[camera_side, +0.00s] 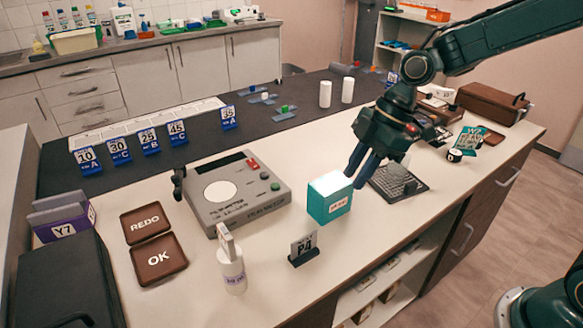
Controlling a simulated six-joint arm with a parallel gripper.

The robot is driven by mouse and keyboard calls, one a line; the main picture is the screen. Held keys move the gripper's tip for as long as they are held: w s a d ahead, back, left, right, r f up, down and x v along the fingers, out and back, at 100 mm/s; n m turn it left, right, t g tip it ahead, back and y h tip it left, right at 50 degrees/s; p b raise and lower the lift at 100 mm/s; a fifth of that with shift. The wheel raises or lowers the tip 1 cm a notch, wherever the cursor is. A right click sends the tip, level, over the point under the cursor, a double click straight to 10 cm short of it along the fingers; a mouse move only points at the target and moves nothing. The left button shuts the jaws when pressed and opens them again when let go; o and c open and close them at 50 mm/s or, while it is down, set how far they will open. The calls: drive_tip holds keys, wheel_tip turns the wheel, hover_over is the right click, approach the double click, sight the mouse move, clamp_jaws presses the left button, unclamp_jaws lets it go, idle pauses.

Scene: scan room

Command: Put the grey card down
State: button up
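My gripper (355,180) points down over the table, with its two dark blue fingers just behind and right of a teal and white box (330,198). The fingers look slightly apart, but I cannot tell whether anything thin is between them. I cannot make out a grey card in the gripper. A small grey-white card marked P4 (304,243) stands upright in a dark holder at the front. Greyish edges also show in the purple Y7 holder (70,223) at the left; I cannot tell whether they are cards.
A grey device (232,192) with a round white plate stands left of the box. Brown REDO (146,222) and OK (158,258) pads lie further left. A white bottle (231,270) stands in front. A dark gridded pad (398,182) lies right of the gripper.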

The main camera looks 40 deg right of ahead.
drive_tip(key=s+d+r+m+t+h, duration=0.1)
drive_tip(key=s+d+r+m, duration=0.2)
drive_tip(key=s, duration=0.3)
drive_tip(key=s+d+r+m+t+h, duration=0.1)
drive_tip(key=s+d+r+m+h, duration=0.1)
drive_tip(key=s+m, duration=0.4)
drive_tip(key=s+d+r+m+t+h, duration=0.1)
drive_tip(key=s+d+r+m, duration=0.3)
drive_tip(key=s, duration=0.4)
drive_tip(key=shift+s+d+r+m+t+h, duration=0.15)
drive_tip(key=shift+s+d+m+t+h, duration=0.2)
drive_tip(key=shift+m+t, duration=0.3)
drive_tip(key=shift+w, duration=0.15)
